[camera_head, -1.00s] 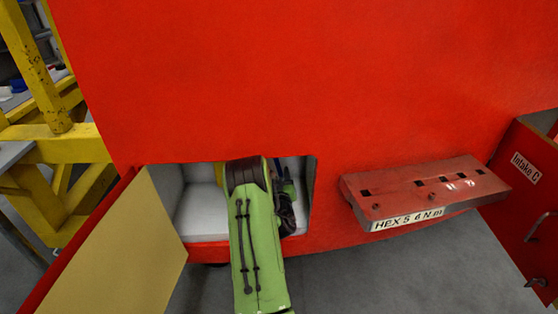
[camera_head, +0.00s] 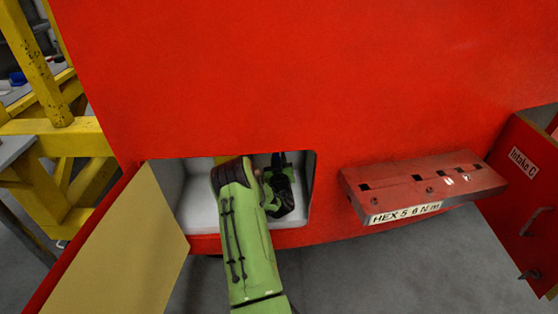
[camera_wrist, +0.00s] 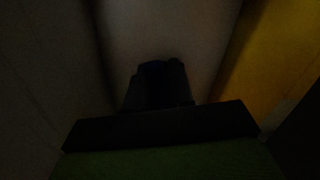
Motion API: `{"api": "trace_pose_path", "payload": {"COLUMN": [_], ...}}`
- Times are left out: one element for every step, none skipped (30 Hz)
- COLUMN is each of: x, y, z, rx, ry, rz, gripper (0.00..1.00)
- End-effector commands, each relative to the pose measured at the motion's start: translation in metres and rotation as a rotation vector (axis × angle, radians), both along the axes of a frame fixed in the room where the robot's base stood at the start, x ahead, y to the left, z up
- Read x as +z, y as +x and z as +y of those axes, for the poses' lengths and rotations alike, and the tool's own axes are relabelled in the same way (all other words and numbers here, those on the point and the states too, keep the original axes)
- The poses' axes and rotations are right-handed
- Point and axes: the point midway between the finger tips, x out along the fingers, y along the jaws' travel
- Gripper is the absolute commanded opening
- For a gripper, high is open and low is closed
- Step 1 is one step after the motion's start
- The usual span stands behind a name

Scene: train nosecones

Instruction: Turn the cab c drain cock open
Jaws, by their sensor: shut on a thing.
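My green arm reaches into an open compartment (camera_head: 199,209) low in the red nosecone. My gripper (camera_head: 281,190) is inside it, by the right wall, partly hidden by my forearm. The wrist view is very dark. There the gripper (camera_wrist: 157,84) is shut on a dark bluish thing (camera_wrist: 155,68), seemingly the drain cock's handle. Its shape and how far it is turned cannot be made out. I see no label for cab C on this compartment.
The compartment's door (camera_head: 122,240) hangs open at the left. A red shelf (camera_head: 420,185) marked HEX 5.6 Nm juts out at the right. Farther right is an open panel (camera_head: 515,200) marked Intake C. A yellow frame (camera_head: 62,140) stands at the left.

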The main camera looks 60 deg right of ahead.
Motion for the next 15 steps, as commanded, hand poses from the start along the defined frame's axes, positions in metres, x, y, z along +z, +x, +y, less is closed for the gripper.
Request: {"api": "trace_pose_path", "payload": {"x": [0.0001,0.0001,0.0001,0.0001,0.0001,0.0002,0.0002,0.0002,0.0004,0.0004,0.0006,0.0010,0.0013,0.0015,0.0020], "y": [0.0000,0.0000,0.0000,0.0000,-0.0001,-0.0003,-0.0004,-0.0005,-0.0010,-0.0013,-0.0018,-0.0029,-0.0037,-0.0046,-0.0059], "z": [0.0001,0.0001,0.0001,0.0001,0.0001,0.0000,-0.0001,-0.0002,-0.0004,-0.0006,-0.0008,-0.0013,-0.0018,-0.0022,-0.0029], "rx": [0.000,0.000,0.000,0.000,0.000,0.000,0.000,0.000,0.000,0.001,0.001,0.001,0.001,0.001,0.001], "ry": [0.000,0.000,0.000,0.000,0.000,-0.002,-0.003,-0.005,-0.009,-0.012,-0.017,-0.025,-0.031,-0.038,-0.049], "rz": [0.000,0.000,0.000,0.000,0.001,0.004,0.006,0.010,0.017,0.024,0.034,0.049,0.062,0.075,0.096], "gripper": [0.00,0.00,0.00,0.00,0.00,0.00,0.00,0.00,0.00,0.00,0.00,0.00,0.00,0.00,0.00]}}
